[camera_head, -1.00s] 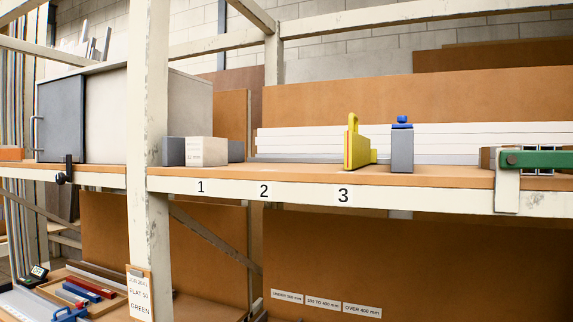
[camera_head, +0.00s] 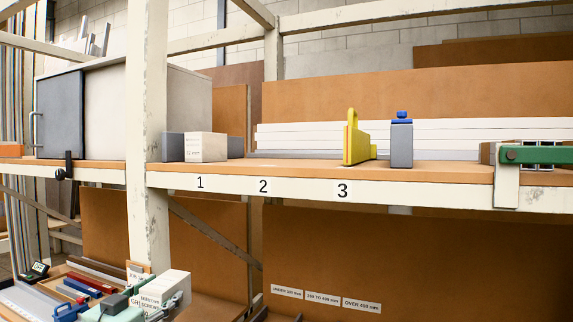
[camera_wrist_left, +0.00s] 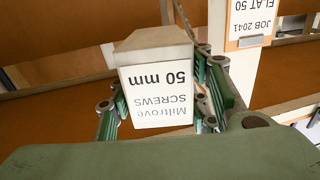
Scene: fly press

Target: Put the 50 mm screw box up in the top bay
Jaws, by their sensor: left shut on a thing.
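The 50 mm screw box (camera_head: 174,283) is a white carton at the lower left of the head view, below the shelf. In the left wrist view the carton (camera_wrist_left: 158,92) shows "Miltrove SCREWS 50 mm" upside down. My left gripper (camera_head: 150,304) is shut on it, with green fingers along both sides. The shelf (camera_head: 290,168) runs across the head view, with numbers 1, 2 and 3 on its front edge. Another pale box (camera_head: 206,147) stands above number 1, between dark grey blocks. My right gripper is not in view.
A white upright post (camera_head: 146,120) stands behind the held box. A yellow handled block (camera_head: 355,145) and a grey blue-capped bottle (camera_head: 402,145) stand on the shelf near number 3. A green lever (camera_head: 545,158) is at the right end. The shelf above number 2 is clear.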

